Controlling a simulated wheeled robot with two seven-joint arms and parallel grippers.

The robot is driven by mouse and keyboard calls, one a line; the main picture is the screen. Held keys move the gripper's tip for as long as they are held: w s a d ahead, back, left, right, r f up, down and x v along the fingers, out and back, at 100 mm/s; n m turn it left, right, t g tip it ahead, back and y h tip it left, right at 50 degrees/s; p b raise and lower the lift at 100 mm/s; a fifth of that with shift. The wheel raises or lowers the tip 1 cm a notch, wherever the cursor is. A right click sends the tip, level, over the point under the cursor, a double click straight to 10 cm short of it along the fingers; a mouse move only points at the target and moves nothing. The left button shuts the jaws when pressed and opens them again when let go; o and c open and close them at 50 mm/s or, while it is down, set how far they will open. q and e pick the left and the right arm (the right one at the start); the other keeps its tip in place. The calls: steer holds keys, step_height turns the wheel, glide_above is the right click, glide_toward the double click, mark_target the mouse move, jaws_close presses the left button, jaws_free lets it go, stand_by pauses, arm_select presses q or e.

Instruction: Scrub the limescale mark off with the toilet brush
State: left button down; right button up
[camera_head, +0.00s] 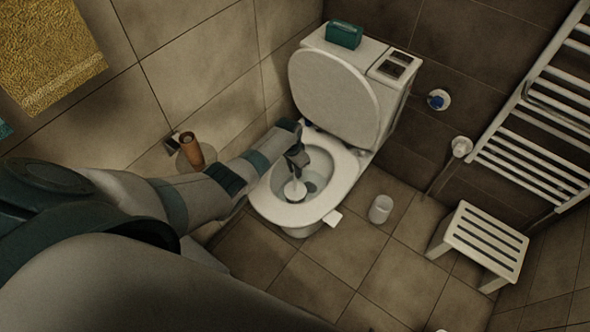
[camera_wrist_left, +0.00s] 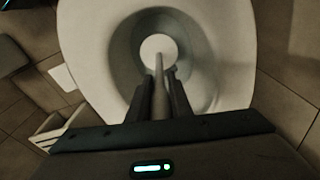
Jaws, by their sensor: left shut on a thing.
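The toilet (camera_head: 335,200) stands against the back corner with its lid (camera_head: 333,97) raised. My left gripper (camera_head: 297,160) is over the bowl, shut on the handle of the toilet brush. The round white brush head (camera_head: 294,190) is down in the bowl, left of the darker water. In the left wrist view, the brush handle (camera_wrist_left: 158,88) runs between the two fingers of my left gripper (camera_wrist_left: 158,80), with the white head (camera_wrist_left: 158,48) beyond, inside the bowl (camera_wrist_left: 205,60). I cannot make out the limescale mark. My right gripper is not in view.
A white cup-like holder (camera_head: 381,208) stands on the floor right of the toilet. A white slatted stool (camera_head: 484,240) is farther right, below a towel rail (camera_head: 540,110). A green box (camera_head: 344,34) sits on the cistern. A brown roll (camera_head: 191,149) is at the left wall.

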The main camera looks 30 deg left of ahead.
arm_select(q)
steer(key=shift+w+d+b, duration=0.15)
steer(key=shift+w+b, duration=0.35)
steer(key=shift+w, duration=0.3)
steer(key=shift+w, duration=0.1)
steer(key=shift+w+d+b, duration=0.15)
steer(key=shift+w+b, duration=0.8)
steer(key=shift+w, duration=0.1)
